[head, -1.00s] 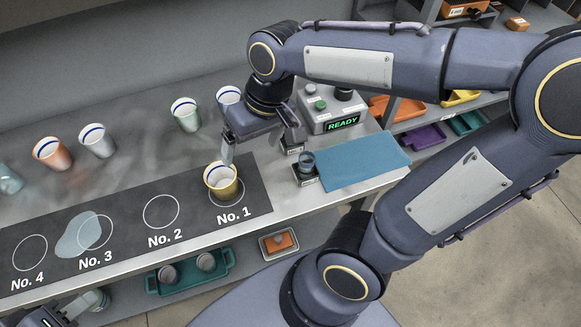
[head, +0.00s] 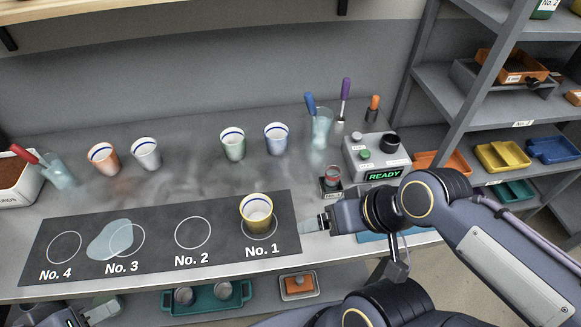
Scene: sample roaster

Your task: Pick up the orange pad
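The orange pad (head: 299,286), a small flat block with a grey knob on top, lies in a small white tray (head: 285,296) on the shelf below the counter. My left gripper (head: 104,309) is at the lower left, below the counter's front edge, well to the left of the pad. Its finger gap is not clear. My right gripper (head: 314,224) is over the counter front, just right of the No. 1 spot and above the pad. Its fingers show edge-on, so its opening cannot be told. No object shows in it.
A clear puddle lies by No. 3. A teal tray (head: 180,304) with grey round pieces sits left of the pad. The counter's front edge (head: 200,283) overhangs the shelf.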

